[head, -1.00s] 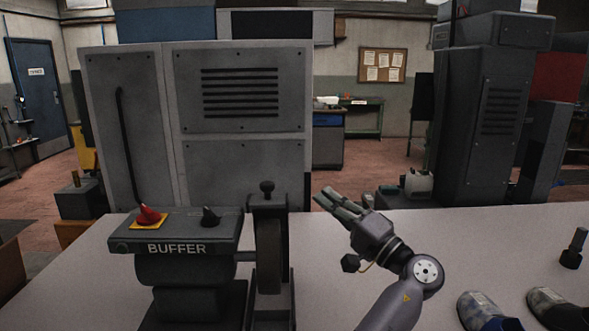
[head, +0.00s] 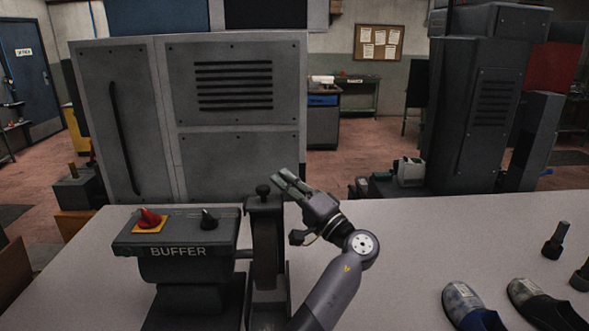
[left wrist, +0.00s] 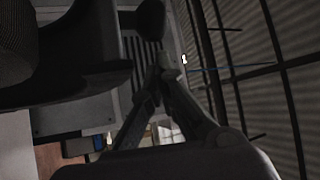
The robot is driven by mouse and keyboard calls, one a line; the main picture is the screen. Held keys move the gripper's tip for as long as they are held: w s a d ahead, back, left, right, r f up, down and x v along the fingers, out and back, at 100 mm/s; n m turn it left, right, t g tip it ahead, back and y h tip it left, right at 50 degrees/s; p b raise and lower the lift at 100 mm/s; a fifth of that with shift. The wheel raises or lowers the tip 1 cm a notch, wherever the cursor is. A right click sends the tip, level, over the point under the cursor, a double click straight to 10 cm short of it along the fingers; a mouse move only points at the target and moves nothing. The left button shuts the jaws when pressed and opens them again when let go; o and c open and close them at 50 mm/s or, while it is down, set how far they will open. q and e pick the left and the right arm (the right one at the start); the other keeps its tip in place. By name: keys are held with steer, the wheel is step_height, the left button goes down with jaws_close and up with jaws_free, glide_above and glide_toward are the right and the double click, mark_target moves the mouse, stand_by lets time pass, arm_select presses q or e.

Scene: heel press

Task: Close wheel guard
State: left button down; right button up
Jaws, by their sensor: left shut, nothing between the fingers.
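The buffer machine (head: 178,251) stands on the light bench at left centre in the head view. Its dark wheel (head: 265,255) sits at the machine's right side. The wheel guard (head: 263,204) is a dark piece over the wheel's top, with a round knob (head: 263,190) on it. My left gripper (head: 281,177) is shut and empty, its fingertips beside and slightly above the knob, pointing up and left. In the left wrist view the closed fingers (left wrist: 157,76) show below a dark round shape (left wrist: 151,18) that looks like the knob; contact cannot be told. My right gripper is not in view.
A red switch (head: 149,217) and a black knob (head: 209,219) sit on the buffer's top. A grey cabinet (head: 235,150) stands behind. Shoes (head: 468,305) and dark posts (head: 555,241) are at the bench's right. The bench middle-right is clear.

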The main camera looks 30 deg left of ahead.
mark_target(265, 209)
arm_select(q)
steer(key=shift+s+f, duration=0.25)
steer(key=shift+s, duration=0.2)
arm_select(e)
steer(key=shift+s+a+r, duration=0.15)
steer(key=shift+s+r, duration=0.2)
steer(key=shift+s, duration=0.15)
arm_select(q)
steer(key=shift+n+y, duration=0.6)
steer(key=shift+n, duration=0.2)
steer(key=s+f+b, duration=0.1)
steer(key=b, duration=0.1)
steer(key=s+d+b, duration=0.1)
steer(key=b, duration=0.2)
steer(key=s+d+f+b, duration=0.1)
steer(key=b, duration=0.2)
steer(key=shift+s+d+f, duration=0.1)
steer(key=shift+s+f, duration=0.2)
steer(key=shift+s, duration=0.05)
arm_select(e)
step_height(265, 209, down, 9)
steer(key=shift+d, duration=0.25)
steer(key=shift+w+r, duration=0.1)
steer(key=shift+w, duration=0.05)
